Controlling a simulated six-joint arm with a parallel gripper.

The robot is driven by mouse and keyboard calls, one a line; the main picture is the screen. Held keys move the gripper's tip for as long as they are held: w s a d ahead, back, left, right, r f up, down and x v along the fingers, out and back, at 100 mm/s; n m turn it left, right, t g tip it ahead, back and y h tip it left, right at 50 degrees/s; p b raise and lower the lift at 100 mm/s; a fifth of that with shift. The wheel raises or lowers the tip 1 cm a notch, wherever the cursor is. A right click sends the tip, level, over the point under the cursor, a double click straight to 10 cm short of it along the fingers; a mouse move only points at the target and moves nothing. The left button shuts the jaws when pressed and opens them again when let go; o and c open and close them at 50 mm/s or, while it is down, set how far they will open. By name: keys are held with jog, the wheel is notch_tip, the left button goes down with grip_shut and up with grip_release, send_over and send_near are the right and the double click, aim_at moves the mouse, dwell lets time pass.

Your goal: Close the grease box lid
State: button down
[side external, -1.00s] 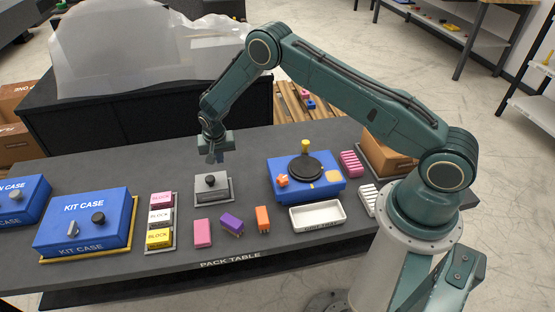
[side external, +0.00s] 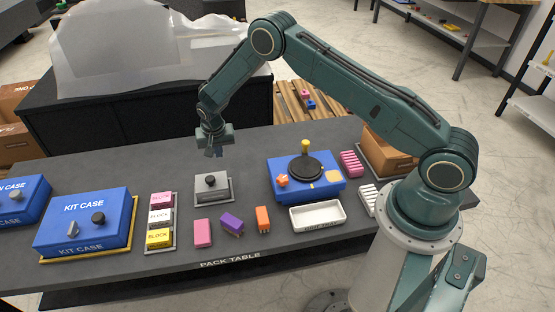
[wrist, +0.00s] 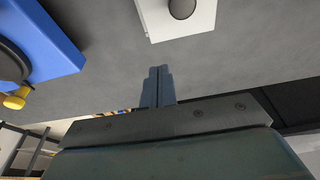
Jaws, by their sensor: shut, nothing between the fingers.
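A small light-grey box (side external: 212,192) with a round black knob (side external: 210,180) on top stands mid-table; no grease label can be read on it. Its top looks flat, with no raised lid visible. The box shows partly at the top of the wrist view (wrist: 178,22), cut by the frame, with its knob (wrist: 181,8). My gripper (side external: 214,152) hangs above the table behind the box, apart from it. The wrist view shows its blue fingers (wrist: 158,72) together and empty, with bare table beyond the tips.
A blue unit (side external: 333,180) with a black disc and yellow knob stands to the right. A white tray (side external: 318,226) and pink, purple and orange blocks lie in front. Labelled blocks and a blue kit case (side external: 85,215) stand left. The table behind the box is clear.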

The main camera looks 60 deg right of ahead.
jog(key=shift+r, duration=2.7)
jog(key=s+a+r+n+t, duration=0.1)
jog(key=s+r, duration=0.4)
jog(key=r, duration=0.4)
jog(key=s+r+n+y, duration=0.1)
jog(key=s+r+n, duration=0.1)
jog(key=s+r, duration=0.5)
jog(key=s+a+r+n+t, duration=0.1)
jog(key=s+r, duration=0.2)
jog(key=r, duration=0.9)
jog(key=s+a+r+n, duration=0.1)
jog(key=s+r+n, duration=0.1)
jog(key=s, duration=1.1)
jog(key=s+a+r+n+t+y, duration=0.1)
jog(key=s+r+n, duration=0.1)
jog(key=s, duration=1.1)
jog(key=shift+r+n+t, duration=0.2)
jog(key=shift+n+t, duration=0.1)
jog(key=shift+n, duration=0.2)
